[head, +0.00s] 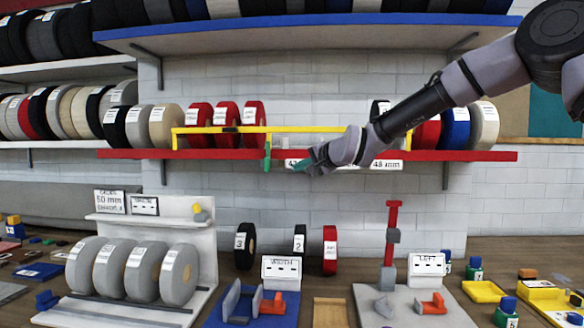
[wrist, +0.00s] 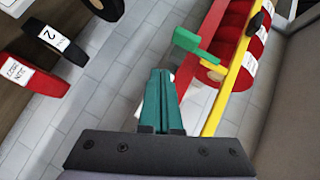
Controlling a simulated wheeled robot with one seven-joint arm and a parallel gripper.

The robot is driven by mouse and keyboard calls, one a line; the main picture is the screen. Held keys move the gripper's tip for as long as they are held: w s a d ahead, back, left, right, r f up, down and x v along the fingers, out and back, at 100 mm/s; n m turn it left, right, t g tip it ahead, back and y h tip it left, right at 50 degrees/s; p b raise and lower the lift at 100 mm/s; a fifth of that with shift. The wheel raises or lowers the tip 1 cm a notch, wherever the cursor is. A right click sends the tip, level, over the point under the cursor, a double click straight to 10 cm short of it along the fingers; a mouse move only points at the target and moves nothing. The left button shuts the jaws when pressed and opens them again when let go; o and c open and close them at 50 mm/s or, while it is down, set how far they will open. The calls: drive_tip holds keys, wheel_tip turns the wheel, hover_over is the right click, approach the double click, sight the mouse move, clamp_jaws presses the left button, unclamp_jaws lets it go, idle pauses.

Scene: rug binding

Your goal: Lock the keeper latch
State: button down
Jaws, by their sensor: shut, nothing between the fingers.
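The yellow keeper bar (head: 300,129) runs in front of the spools on the red-edged shelf, with a post at each end. A green latch lever (head: 267,157) hangs down from the bar, across the shelf's red front edge. In the wrist view the green lever (wrist: 190,44) sticks out from the yellow bar (wrist: 233,75). My gripper (head: 299,164) is just right of the lever in the head view, at shelf-edge height. Its teal fingers (wrist: 160,97) are together and empty, visibly apart from the lever. The far side of the latch is hidden.
Red spools (head: 228,113) stand behind the bar. The red shelf (head: 465,155) carries white labels, partly covered by my wrist. A blue-edged shelf (head: 300,22) is above. Below, the bench holds grey rolls (head: 179,274), a blue fixture and a red-posted stand (head: 391,222).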

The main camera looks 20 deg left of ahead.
drive_tip(key=shift+s+d, duration=0.45)
drive_tip(key=shift+d, duration=0.35)
drive_tip(key=shift+s+d, duration=0.4)
drive_tip(key=shift+d, duration=0.35)
drive_tip(key=shift+s+d, duration=0.45)
drive_tip(key=shift+d, duration=0.35)
drive_tip(key=s+d+n+h, duration=0.15)
drive_tip(key=d+h, duration=0.25)
drive_tip(key=d, duration=1.2)
drive_tip(key=s+d+h, duration=0.3)
drive_tip(key=d+h, duration=0.1)
drive_tip(key=d, duration=1.1)
drive_tip(key=s+d+m+h, duration=0.2)
drive_tip(key=s+d+m, duration=0.1)
drive_tip(key=s+d, duration=1.5)
drive_tip(key=shift+d+g, duration=0.3)
drive_tip(key=shift+d, duration=0.6)
drive_tip(key=shift+s, duration=0.1)
